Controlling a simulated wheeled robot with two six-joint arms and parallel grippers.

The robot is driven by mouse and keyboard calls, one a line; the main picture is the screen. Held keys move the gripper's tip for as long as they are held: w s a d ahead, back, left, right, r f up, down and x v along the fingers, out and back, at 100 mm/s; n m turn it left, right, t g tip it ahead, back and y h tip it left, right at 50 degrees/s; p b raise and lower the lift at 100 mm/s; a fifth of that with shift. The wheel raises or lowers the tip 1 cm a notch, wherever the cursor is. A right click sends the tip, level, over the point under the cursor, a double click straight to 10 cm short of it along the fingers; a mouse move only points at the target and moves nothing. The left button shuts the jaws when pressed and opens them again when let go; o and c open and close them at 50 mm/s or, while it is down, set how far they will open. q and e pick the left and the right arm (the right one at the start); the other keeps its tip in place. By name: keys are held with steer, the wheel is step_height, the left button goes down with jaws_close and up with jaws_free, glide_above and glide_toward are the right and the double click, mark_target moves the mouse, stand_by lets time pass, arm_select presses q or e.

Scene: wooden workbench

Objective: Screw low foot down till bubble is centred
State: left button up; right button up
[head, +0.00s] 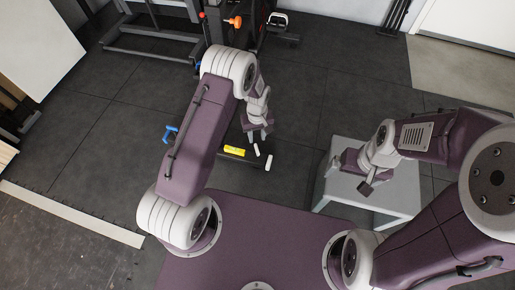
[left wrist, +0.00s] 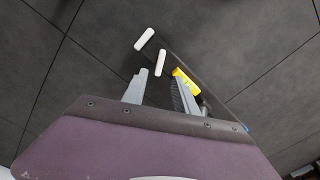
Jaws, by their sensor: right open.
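My left gripper (head: 258,137) is in the middle of the head view, pointing down, above a low dark bar (head: 249,160). Two small white pieces, one nearer the gripper (head: 257,149) and one at the bar's end (head: 268,162), may be feet. No bubble can be made out. My right gripper (head: 362,177) is open and empty.
A grey low table (head: 388,190) stands under my right gripper. A dark frame (head: 150,47) with orange and blue parts stands at the back. A pale strip (head: 70,213) lies on the floor at left. Dark floor is clear between the bar and the grey table.

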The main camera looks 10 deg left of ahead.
mark_target(257, 148)
arm_select(q)
step_height(257, 148, down, 9)
steer(key=b, duration=0.7)
steer(key=shift+f, duration=0.1)
arm_select(e)
step_height(257, 148, down, 7)
steer(key=shift+f, duration=0.1)
steer(key=shift+r, duration=0.2)
arm_select(q)
jaws_close()
